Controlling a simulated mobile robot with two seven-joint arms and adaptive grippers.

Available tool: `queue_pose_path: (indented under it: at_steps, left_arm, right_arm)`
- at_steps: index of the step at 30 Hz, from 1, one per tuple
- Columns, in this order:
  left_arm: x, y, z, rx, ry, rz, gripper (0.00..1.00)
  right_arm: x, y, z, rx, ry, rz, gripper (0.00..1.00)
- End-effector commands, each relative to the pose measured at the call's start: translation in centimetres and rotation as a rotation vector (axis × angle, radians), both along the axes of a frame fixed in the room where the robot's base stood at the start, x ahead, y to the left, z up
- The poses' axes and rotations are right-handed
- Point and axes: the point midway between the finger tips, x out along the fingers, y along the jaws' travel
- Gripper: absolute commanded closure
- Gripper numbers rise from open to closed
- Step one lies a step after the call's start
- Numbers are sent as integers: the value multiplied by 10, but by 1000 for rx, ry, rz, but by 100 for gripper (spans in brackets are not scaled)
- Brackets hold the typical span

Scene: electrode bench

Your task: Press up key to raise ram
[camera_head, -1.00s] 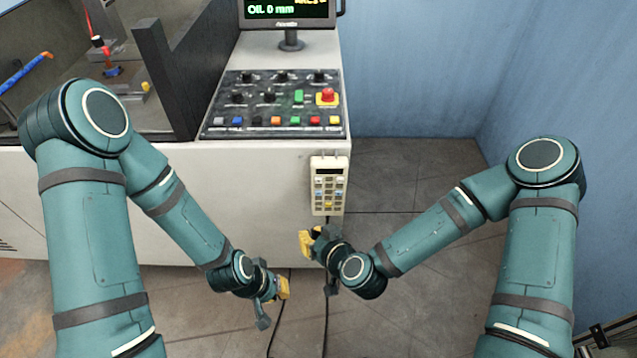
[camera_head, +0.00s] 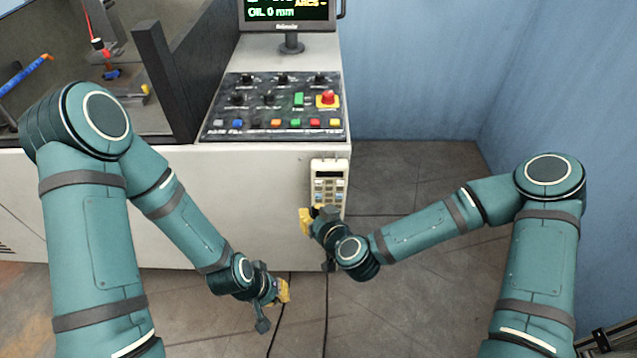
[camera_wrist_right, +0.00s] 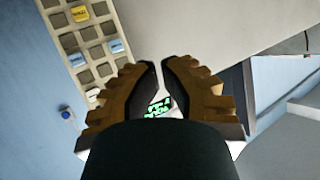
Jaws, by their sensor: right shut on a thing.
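The cream hand pendant (camera_head: 329,170) hangs on the front of the white cabinet, with a dark display and rows of small keys. Its lower part is hidden behind my right gripper (camera_head: 312,222). In the right wrist view the pendant's key face (camera_wrist_right: 62,20) is at upper left, with grey, pale blue and yellow keys; I cannot read which is the up key. My right gripper (camera_wrist_right: 160,75) is closed, its fingertips beside the key face; what it grips I cannot make out. My left gripper (camera_head: 276,292) is low in front of the cabinet, its opening unclear.
A sloped control panel (camera_head: 273,106) with coloured buttons, knobs and a red stop button (camera_head: 327,98) tops the cabinet (camera_head: 200,180). A monitor (camera_head: 287,12) stands behind it. Cables hang down to the floor. Floor right of the cabinet is open, bounded by a blue wall (camera_head: 420,70).

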Motion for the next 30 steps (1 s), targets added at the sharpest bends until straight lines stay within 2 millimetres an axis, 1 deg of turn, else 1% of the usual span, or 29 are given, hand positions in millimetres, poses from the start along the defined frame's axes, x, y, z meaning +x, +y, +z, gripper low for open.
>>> queue_pose_path:
  at_steps: [1, 6, 12, 18, 25, 26, 27, 30]
  left_arm:
    - [0, 0, 0, 0, 0, 0, 100]
    - [0, 0, 1, 0, 1, 0, 100]
    - [0, 0, 0, 0, 1, 0, 100]
    - [0, 0, -1, 0, 0, 0, 100]
    - [0, 0, -1, 0, 0, 0, 100]
    - [0, 0, -1, 0, 0, 0, 100]
    - [0, 0, -1, 0, 0, 0, 100]
    - [0, 0, -1, 0, 0, 0, 100]
  right_arm:
    - [8, 0, 0, 1, 0, -3, 100]
    - [29, 0, 0, 0, 0, -1, 100]
    - [45, 0, -1, -1, 0, 1, 100]
    - [51, 0, -1, 1, 3, 0, 100]
    - [51, 0, 0, 0, 1, 0, 100]
    - [51, 0, 0, 1, 1, 1, 95]
    - [51, 0, 0, 1, 1, 1, 100]
    - [51, 0, 0, 1, 1, 1, 100]
